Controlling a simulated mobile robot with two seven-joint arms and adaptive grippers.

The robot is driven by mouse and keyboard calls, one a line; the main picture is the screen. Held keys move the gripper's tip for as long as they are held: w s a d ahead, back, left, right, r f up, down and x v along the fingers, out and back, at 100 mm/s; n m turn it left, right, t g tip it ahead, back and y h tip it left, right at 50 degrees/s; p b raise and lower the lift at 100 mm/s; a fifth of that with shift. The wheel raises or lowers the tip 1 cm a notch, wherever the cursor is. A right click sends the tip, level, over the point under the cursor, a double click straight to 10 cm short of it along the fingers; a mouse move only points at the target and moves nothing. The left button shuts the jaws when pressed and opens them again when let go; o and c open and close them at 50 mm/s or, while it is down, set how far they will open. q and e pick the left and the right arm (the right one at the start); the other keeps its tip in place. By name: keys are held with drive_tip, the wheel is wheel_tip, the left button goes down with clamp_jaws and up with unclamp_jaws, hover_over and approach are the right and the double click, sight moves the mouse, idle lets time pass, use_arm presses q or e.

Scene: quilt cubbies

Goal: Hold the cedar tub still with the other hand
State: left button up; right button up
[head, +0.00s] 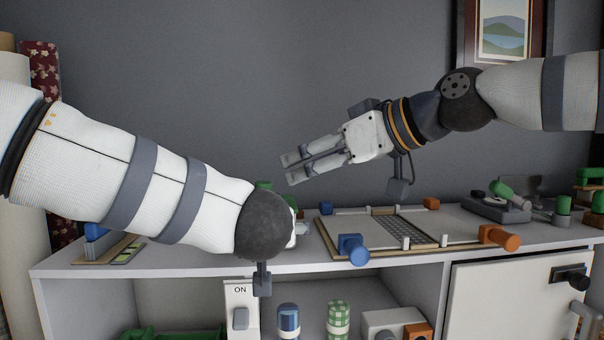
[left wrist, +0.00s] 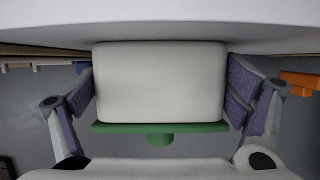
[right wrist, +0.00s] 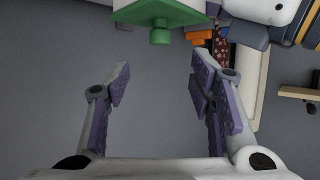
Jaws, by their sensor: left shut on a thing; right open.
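A pale, block-shaped tub (left wrist: 160,82) with a green lid (left wrist: 185,128) and round green knob sits between the fingers of my left gripper (left wrist: 160,88). I take it to be the cedar tub. In the head view my left arm hides nearly all of it; a bit of green (head: 264,185) shows behind the wrist, above the cabinet top (head: 140,255). My right gripper (head: 290,171) is open and empty, in the air above and beside it. In the right wrist view the green lid and knob (right wrist: 160,36) show at the top edge, apart from the open fingers.
A framed board with a grid (head: 400,229) lies on the top to the right, with a blue knob (head: 351,248) and orange peg (head: 499,237). A grey device (head: 495,207) stands farther right. Cans (head: 289,318) and a switch panel (head: 240,296) are below.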

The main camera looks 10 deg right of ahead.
sight(269, 184)
drive_tip(key=x, duration=1.2)
drive_tip(key=shift+f, duration=0.2)
clamp_jaws()
